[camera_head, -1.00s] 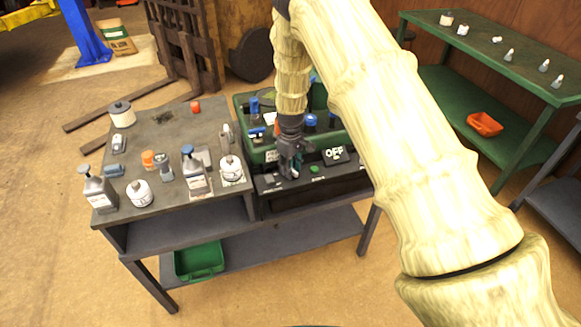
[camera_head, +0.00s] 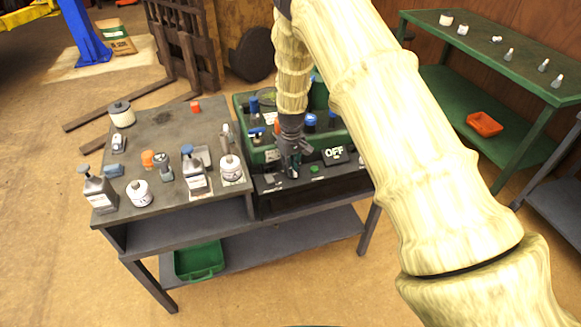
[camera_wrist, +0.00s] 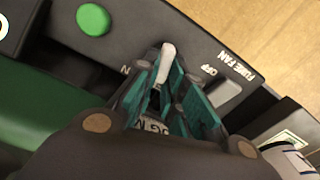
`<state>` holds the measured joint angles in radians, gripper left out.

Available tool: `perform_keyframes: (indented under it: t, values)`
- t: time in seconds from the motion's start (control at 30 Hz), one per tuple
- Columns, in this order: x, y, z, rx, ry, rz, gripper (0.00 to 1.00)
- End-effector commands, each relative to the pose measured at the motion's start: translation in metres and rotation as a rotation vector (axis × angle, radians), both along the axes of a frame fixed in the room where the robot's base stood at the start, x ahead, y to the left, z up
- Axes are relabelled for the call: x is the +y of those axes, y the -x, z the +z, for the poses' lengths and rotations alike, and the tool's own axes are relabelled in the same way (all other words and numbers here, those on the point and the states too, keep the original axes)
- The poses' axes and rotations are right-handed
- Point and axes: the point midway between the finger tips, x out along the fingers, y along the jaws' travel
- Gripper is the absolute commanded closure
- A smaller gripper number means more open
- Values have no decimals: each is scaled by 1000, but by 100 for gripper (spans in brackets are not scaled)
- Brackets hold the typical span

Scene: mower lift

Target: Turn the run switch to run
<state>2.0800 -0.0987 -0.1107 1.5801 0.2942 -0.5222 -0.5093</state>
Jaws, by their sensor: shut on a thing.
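In the wrist view a white-tipped lever (camera_wrist: 167,60) stands on the dark control panel (camera_wrist: 215,50) between my fingers. It appears to be the run switch, but its own label is mostly hidden. My gripper (camera_wrist: 172,85) has its teal pads closed around this lever, with the white tip showing past them. In the head view my gripper (camera_head: 292,171) points down at the front panel of the green machine (camera_head: 262,156). The lever is too small and covered to make out there. An "OFF" sign (camera_head: 334,153) stands on the machine, right of my gripper.
A green button (camera_wrist: 93,19) is on the panel beside the lever; it also shows in the head view (camera_head: 314,169). Bottles and jars, including a white jar (camera_head: 231,168), crowd the grey bench (camera_head: 150,125) to the left.

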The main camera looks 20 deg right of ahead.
Motion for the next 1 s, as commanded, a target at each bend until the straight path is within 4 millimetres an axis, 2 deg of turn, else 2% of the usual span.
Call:
perform_keyframes:
  t: [0.6, 1.0]
  values:
    - [-9, -1, 1, -3, 1, -556, 100]
    - [-12, -1, 2, -4, 1, -754, 100]
